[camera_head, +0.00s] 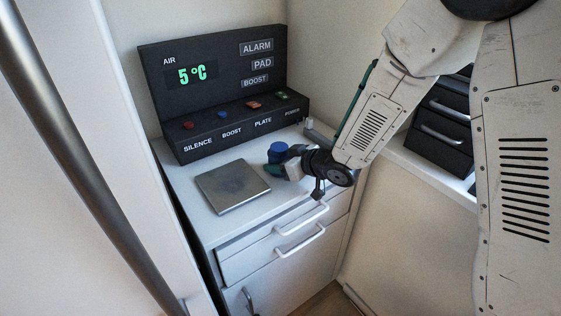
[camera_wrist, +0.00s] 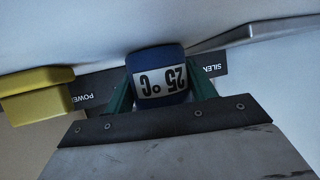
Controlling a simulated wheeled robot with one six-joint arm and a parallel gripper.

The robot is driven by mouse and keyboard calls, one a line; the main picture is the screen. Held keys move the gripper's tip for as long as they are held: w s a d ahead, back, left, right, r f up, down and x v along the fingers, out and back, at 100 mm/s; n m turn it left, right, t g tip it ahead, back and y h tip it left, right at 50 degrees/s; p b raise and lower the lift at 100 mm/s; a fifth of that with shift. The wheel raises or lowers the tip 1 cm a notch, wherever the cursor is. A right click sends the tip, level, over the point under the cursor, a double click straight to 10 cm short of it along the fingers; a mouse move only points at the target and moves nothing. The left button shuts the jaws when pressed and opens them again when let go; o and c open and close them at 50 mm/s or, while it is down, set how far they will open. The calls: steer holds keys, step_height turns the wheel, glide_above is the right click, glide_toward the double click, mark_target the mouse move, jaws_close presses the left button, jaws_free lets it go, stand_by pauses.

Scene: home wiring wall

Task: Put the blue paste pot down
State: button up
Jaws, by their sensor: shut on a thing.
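The blue paste pot (camera_head: 277,151) is near the right side of the white counter (camera_head: 190,172), to the right of the grey metal plate (camera_head: 233,186). In the wrist view the pot (camera_wrist: 158,62) has a white label reading 25 °C, upside down in the picture. My gripper (camera_head: 277,168) is shut on the pot, with a green finger on each side of it in the wrist view (camera_wrist: 160,95). The pot looks upright and close to the counter. I cannot tell whether its base touches, as my gripper hides its lower part.
A black control panel (camera_head: 215,75) stands behind, showing 5 °C, with several coloured buttons on its ledge. A yellow block (camera_wrist: 35,95) shows at the left in the wrist view. White drawers (camera_head: 275,245) with handles are below the counter. The metal plate is bare.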

steer(key=shift+f, duration=0.1)
steer(key=o, duration=1.3)
steer(key=shift+d, duration=0.1)
steer(key=shift+s+d+r, duration=0.15)
steer(key=shift+r, duration=0.1)
steer(key=v, duration=1.1)
steer(key=shift+s+d+r, duration=0.1)
steer(key=shift+s+d, duration=0.05)
steer(key=shift+d, duration=0.15)
